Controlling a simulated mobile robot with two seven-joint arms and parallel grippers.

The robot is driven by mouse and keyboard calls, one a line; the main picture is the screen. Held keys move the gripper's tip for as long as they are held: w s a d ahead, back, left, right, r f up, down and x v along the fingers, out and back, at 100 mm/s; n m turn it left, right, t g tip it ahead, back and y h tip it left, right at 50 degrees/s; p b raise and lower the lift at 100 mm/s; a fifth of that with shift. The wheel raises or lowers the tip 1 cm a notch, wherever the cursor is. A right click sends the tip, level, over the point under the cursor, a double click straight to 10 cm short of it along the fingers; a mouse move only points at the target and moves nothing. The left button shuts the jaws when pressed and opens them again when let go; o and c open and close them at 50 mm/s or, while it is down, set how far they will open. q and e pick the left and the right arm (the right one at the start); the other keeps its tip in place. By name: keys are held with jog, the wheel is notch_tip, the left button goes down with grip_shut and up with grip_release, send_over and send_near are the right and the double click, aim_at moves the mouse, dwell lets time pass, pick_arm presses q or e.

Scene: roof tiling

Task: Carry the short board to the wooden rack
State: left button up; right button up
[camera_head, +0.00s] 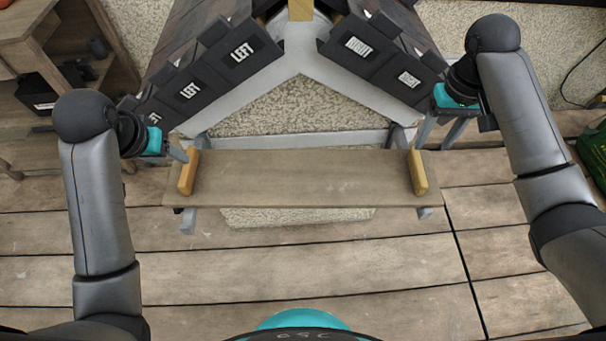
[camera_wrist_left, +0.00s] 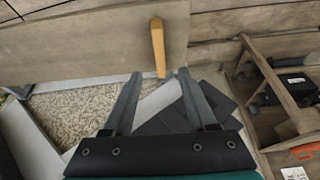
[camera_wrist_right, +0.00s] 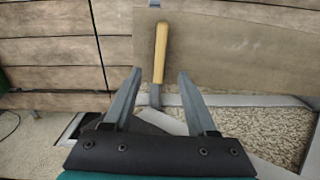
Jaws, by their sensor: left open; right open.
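The short board (camera_head: 300,178) is a flat brownish plank in front of the roof model. It has a light wooden handle near each end: left (camera_head: 188,173), right (camera_head: 418,172). Grey supports show at its ends. My left gripper (camera_head: 180,153) is open just beyond the left handle; in the left wrist view the handle (camera_wrist_left: 158,48) lines up between the fingertips. My right gripper (camera_head: 427,128) is open beyond the right handle; in the right wrist view that handle (camera_wrist_right: 161,52) stands between the fingertips. Neither gripper holds anything. A wooden shelf unit, perhaps the rack (camera_head: 38,40), stands at upper left.
The roof (camera_head: 300,62) behind the board carries dark tiles marked LEFT (camera_head: 242,52) and RIGHT (camera_head: 358,45). A dark box (camera_head: 35,95) sits in the shelf unit. A green object (camera_head: 593,155) lies at the right edge. The plank floor (camera_head: 300,260) in front is clear.

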aim_at(186, 166)
pick_arm(q)
jog(key=x, duration=1)
jog(key=shift+w, duration=0.1)
pick_arm(e)
notch_tip(186, 166, down, 10)
jog(key=shift+f, duration=0.1)
pick_arm(q)
grip_shut()
pick_arm(e)
grip_shut()
jog(key=shift+w, duration=0.1)
dwell(0.4)
